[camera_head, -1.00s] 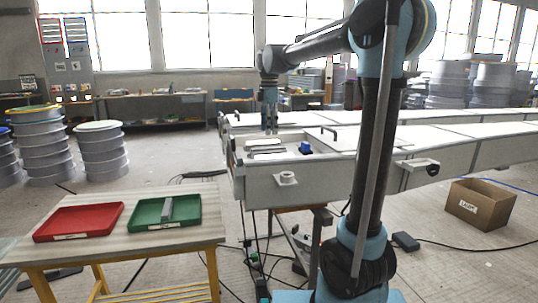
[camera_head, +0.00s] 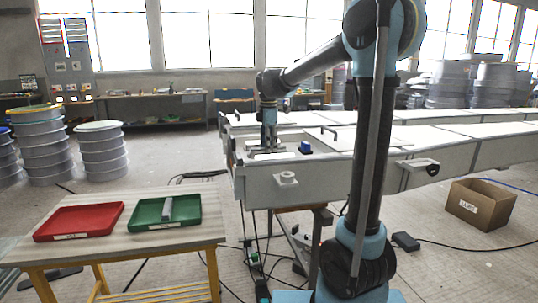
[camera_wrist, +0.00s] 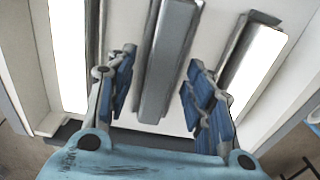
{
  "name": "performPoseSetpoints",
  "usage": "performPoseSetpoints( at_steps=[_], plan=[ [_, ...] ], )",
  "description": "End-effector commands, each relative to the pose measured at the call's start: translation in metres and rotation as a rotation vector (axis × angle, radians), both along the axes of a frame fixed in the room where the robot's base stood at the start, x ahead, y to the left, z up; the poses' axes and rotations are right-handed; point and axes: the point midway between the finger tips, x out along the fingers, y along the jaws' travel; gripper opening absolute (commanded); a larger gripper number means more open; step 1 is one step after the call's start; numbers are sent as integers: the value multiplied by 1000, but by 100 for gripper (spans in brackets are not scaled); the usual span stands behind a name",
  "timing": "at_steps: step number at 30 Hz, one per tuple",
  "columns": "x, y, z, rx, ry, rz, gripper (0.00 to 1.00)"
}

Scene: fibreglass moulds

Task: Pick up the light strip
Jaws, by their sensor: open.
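In the wrist view, a grey strip (camera_wrist: 170,50) lies lengthwise between my gripper's two fingers. My gripper (camera_wrist: 158,82) is open, with one blue-padded finger on each side of it; I cannot tell whether either touches. A bright white strip with a grey edge (camera_wrist: 68,55) lies to the left, and a similar one (camera_wrist: 258,58) to the right. In the head view, my gripper (camera_head: 268,146) is down at the near left end of the long white mould (camera_head: 330,182), and the strips beneath it are largely hidden.
A blue object (camera_head: 305,147) sits on the mould right of my gripper. A side table (camera_head: 130,250) holds an empty red tray (camera_head: 112,228) and a green tray (camera_head: 140,224) with a grey piece (camera_head: 167,208) inside. A cardboard box (camera_head: 482,207) stands on the floor at right.

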Motion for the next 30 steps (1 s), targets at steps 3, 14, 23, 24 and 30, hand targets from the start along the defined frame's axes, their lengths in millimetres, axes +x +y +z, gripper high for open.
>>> performPoseSetpoints(
  at_steps=[3,14,23,24,30],
  plan=[
    [0,0,0,0,0,-1,37],
    [0,-2,0,0,0,-2,0],
    [0,-2,14,0,0,-2,0],
    [1,-2,20,0,0,-2,0],
    [0,-2,55,0,0,-2,0]
  ],
)
